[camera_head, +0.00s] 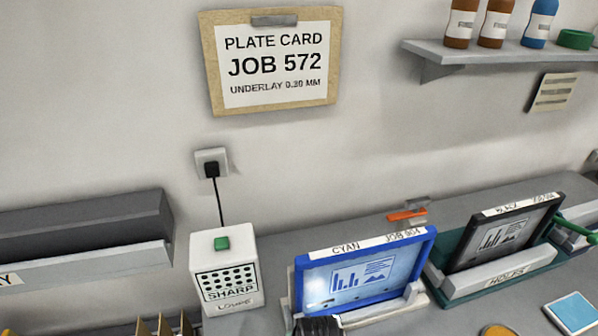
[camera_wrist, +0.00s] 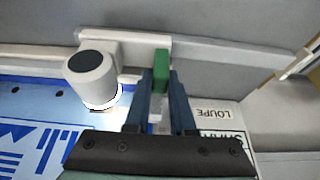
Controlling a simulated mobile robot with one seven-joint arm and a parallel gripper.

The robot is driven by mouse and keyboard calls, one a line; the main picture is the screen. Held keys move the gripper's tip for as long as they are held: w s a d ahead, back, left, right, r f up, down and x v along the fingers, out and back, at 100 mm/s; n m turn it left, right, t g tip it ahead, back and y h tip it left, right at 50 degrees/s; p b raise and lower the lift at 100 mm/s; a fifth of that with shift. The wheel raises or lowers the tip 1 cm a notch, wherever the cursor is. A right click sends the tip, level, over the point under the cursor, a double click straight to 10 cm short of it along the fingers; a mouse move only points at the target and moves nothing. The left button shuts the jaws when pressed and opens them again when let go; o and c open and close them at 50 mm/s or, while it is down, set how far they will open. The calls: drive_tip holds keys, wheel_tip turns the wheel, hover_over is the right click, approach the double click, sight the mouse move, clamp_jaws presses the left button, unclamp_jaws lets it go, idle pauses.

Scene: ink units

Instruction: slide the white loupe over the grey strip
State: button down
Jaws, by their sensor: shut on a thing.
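The white loupe (camera_wrist: 92,78), a short cylinder with a dark round top, shows in the wrist view left of my gripper (camera_wrist: 160,84). It stands at the edge of a blue and white plate (camera_wrist: 35,135), with a bright rim at its base. A white bracket (camera_wrist: 118,37) runs behind it towards a green block (camera_wrist: 161,65). My gripper is shut on this green block, with its dark fingers on both sides. I cannot make out the grey strip for certain. The loupe cannot be made out in the head view.
A white box (camera_head: 224,263) marked SHARP and LOUPE stands left of a blue frame (camera_head: 365,262) marked CYAN. A dark frame (camera_head: 500,235) on a green base stands to the right. A grey slotted unit (camera_head: 85,245) is at the left. The wall rises behind them.

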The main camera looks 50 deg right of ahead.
drive_tip(key=c, duration=0.8)
unclamp_jaws()
drive_tip(key=shift+s+d, duration=0.15)
drive_tip(key=shift+d, duration=0.1)
drive_tip(key=shift+o, duration=0.2)
drive_tip(key=shift+a+r, duration=0.1)
drive_tip(key=b+v, duration=0.1)
drive_tip(key=v, duration=1.1)
drive_tip(key=shift+s+r, duration=0.2)
drive_tip(key=shift+r, duration=0.1)
